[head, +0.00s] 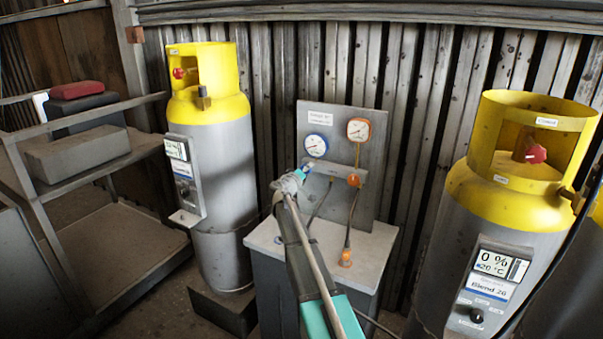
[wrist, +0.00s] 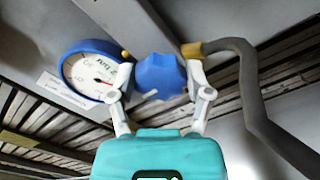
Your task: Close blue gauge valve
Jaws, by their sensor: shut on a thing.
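The blue gauge (head: 316,145) is mounted on the grey panel, left of an orange gauge (head: 358,130). In the wrist view the blue gauge (wrist: 90,72) is at the upper left. The blue valve knob (wrist: 160,75) sits beside it, between the two fingers of my gripper (wrist: 160,92). My gripper is shut on the knob, one finger on each side. In the head view my gripper (head: 303,172) reaches the left end of the manifold, and it mostly hides the blue knob there.
An orange knob (head: 354,180) is on the manifold to the right. A dark hose (wrist: 250,95) runs close to the right finger. Yellow-topped cylinders stand left (head: 213,140) and right (head: 505,200) of the grey cabinet (head: 375,252). A shelf (head: 100,165) is at the far left.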

